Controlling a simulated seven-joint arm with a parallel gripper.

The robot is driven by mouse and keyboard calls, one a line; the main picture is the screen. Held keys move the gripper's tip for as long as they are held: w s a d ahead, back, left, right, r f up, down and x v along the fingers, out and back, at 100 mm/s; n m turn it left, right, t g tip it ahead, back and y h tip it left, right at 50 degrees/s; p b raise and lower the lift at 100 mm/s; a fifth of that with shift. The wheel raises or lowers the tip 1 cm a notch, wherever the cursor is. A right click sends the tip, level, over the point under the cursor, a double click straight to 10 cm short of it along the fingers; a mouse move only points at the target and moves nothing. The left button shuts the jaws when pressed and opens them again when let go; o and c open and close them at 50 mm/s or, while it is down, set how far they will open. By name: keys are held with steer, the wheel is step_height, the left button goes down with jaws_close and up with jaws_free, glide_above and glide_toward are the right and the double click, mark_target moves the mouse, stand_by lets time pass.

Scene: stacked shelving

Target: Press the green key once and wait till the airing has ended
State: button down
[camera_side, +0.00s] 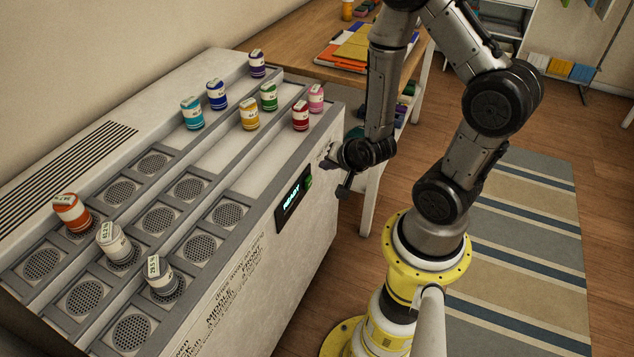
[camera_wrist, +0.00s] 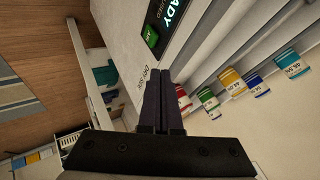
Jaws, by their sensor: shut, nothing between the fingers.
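The green key (camera_side: 309,181) sits beside a dark display (camera_side: 293,198) on the front panel of the white cabinet (camera_side: 310,240). The display glows with "READY". In the wrist view the green key (camera_wrist: 150,37) shows clearly, with the end of the display text above it. My gripper (camera_side: 326,164) is shut and empty, its fingers pointing at the cabinet's front near its right end. In the wrist view my gripper's fingertips (camera_wrist: 167,76) lie below the key in the picture, apart from it. The key does not look covered by the fingers.
An orange jar (camera_side: 72,212), a white jar (camera_side: 113,241) and a grey jar (camera_side: 161,275) stand on round vents at the left. Several coloured jars, including a yellow one (camera_side: 249,114), stand on the right part of the stepped top. A wooden table (camera_side: 300,60) is behind.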

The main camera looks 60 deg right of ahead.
mark_target(308, 182)
steer(key=shift+m+g, duration=0.3)
steer(key=shift+g, duration=0.5)
steer(key=s+f, duration=0.4)
steer(key=shift+d, duration=0.15)
steer(key=w+d+f, duration=0.3)
steer(key=w+f, duration=0.5)
steer(key=shift+w+d, duration=0.35)
steer(key=shift+d, duration=0.05)
